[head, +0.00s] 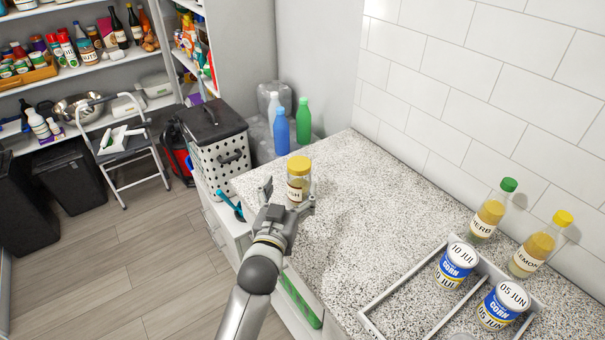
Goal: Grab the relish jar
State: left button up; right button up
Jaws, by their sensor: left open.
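The relish jar (299,170) is a clear jar with a yellow lid and a label partly hidden by my gripper. It stands upright near the far left edge of the speckled counter (345,230). My left gripper (288,194) is open at the jar, with one finger to its left and one to its right. I cannot tell whether the fingers touch the glass. My right gripper is not in the head view.
A divided tray (398,310) holds corn cans (457,266) at the front right. Bottles with a green cap (489,214) and a yellow cap (542,245) stand behind it. A perforated box (222,150) and bottles (281,132) are beyond the counter. The middle counter is clear.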

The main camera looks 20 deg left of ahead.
aim_at(299, 163)
pick_arm(q)
jog(key=w, duration=0.3)
jog(key=shift+a+r+p, duration=0.1)
jog(key=shift+r+p, duration=0.25)
jog(key=shift+r, duration=0.05)
jog(key=shift+w, duration=0.3)
jog(key=shift+w+f, duration=0.15)
jog(key=shift+w, duration=0.2)
jog(key=shift+w+f, duration=0.1)
jog(key=shift+w, duration=0.15)
jog(key=shift+w+a+r+p, duration=0.15)
jog(key=shift+w+r+p, duration=0.05)
jog(key=shift+w+p, duration=0.4)
jog(key=w, duration=0.3)
jog(key=shift+a+f+p, duration=0.1)
jog(key=shift+p, duration=0.25)
jog(key=shift+w, duration=0.4)
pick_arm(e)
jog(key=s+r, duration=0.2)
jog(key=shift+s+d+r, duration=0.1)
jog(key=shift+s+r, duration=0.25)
